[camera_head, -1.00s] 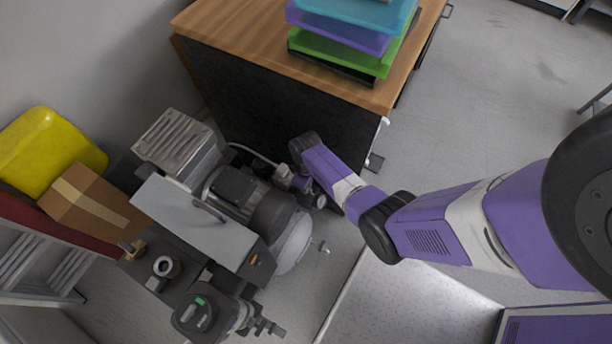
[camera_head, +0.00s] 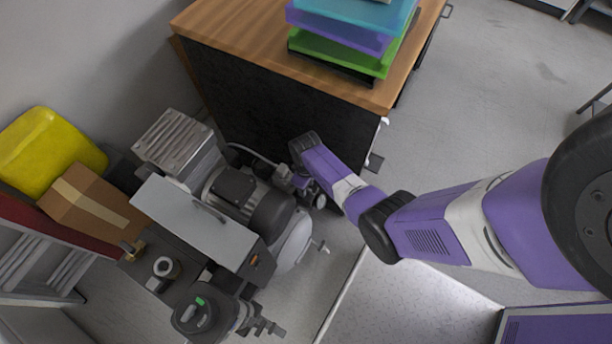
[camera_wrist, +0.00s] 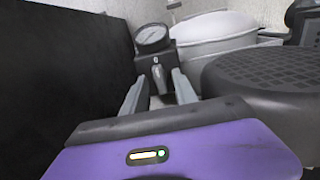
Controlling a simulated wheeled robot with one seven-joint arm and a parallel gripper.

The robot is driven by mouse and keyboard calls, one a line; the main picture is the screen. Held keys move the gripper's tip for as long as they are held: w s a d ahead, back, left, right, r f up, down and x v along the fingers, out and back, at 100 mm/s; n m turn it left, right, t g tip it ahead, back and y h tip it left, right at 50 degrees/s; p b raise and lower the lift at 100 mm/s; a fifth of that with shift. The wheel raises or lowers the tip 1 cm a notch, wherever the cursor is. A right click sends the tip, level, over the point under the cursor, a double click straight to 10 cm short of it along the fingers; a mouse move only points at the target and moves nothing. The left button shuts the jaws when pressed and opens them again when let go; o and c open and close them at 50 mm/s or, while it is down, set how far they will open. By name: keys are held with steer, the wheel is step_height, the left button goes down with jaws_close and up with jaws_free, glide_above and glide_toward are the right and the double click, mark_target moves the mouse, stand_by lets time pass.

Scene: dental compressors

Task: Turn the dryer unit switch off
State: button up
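The compressor (camera_head: 245,205) stands on the floor at the left of the head view. A grey box unit (camera_head: 195,222) on it has a small orange-lit switch (camera_head: 254,260) on its dark end face; I cannot tell its position, nor if this box is the dryer unit. My gripper (camera_wrist: 158,80) shows in the wrist view with its two grey fingers apart. In the head view my wrist hides most of the gripper, beside the compressor's far right end.
A dark-sided cabinet (camera_head: 270,110) with a wooden top stands close behind the gripper, and its dark side fills the left of the wrist view. A dark motor cover (camera_wrist: 265,85) is close at right. A cardboard box (camera_head: 92,203) and yellow container (camera_head: 48,150) stand left.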

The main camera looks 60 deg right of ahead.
steer(key=shift+r+p, duration=1.05)
steer(key=shift+r, duration=2.85)
